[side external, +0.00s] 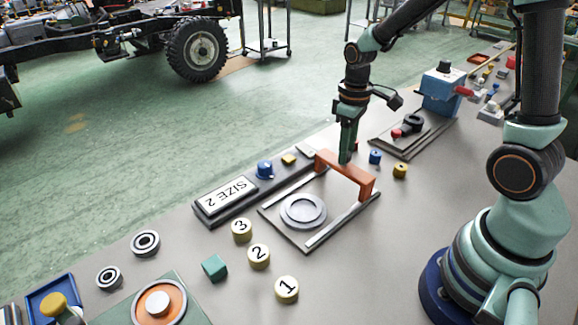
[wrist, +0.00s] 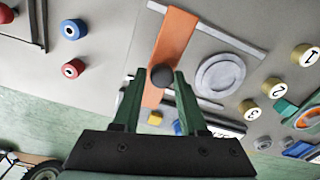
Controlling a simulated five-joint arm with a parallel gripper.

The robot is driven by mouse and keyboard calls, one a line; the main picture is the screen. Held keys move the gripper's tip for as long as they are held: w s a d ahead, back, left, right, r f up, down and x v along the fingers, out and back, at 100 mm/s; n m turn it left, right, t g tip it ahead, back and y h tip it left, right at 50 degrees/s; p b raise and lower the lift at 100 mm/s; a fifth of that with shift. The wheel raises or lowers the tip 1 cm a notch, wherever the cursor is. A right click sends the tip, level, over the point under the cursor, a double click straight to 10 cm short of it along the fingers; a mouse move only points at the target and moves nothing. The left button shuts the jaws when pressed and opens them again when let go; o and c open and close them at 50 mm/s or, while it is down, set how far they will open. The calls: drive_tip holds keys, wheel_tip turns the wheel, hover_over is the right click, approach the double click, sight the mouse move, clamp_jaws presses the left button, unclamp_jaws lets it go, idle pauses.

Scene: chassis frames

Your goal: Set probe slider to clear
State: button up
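The probe slider is an orange bridge (side external: 363,181) spanning two pale rails on a grey base plate (side external: 270,212). It stands at the right end of the rails in the side view, clear of the round grey disc (side external: 303,211) on the plate. In the wrist view the orange bridge (wrist: 172,50) carries a dark round knob (wrist: 162,77), and the disc (wrist: 220,75) lies to its right. My gripper (side external: 347,160) points down at the bridge. In the wrist view its fingertips (wrist: 161,73) are apart, one on each side of the knob; contact is unclear.
A SIZE 2 block (side external: 227,197) lies left of the plate. Numbered yellow discs (side external: 259,256) stand in front. A blue box (side external: 441,92) stands farther back.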

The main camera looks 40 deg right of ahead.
drive_tip(key=o, duration=0.3)
drive_tip(key=shift+w+d, duration=0.1)
drive_tip(key=shift+d, duration=0.1)
drive_tip(key=shift+r, duration=0.1)
wheel_tip(320, 180, up, 12)
idle(0.5)
drive_tip(key=s+a+r+m+t, duration=0.3)
drive_tip(key=s+a+t, duration=0.2)
drive_tip(key=s, duration=0.1)
drive_tip(key=shift+s+a+t, duration=0.3)
drive_tip(key=shift+s, duration=0.1)
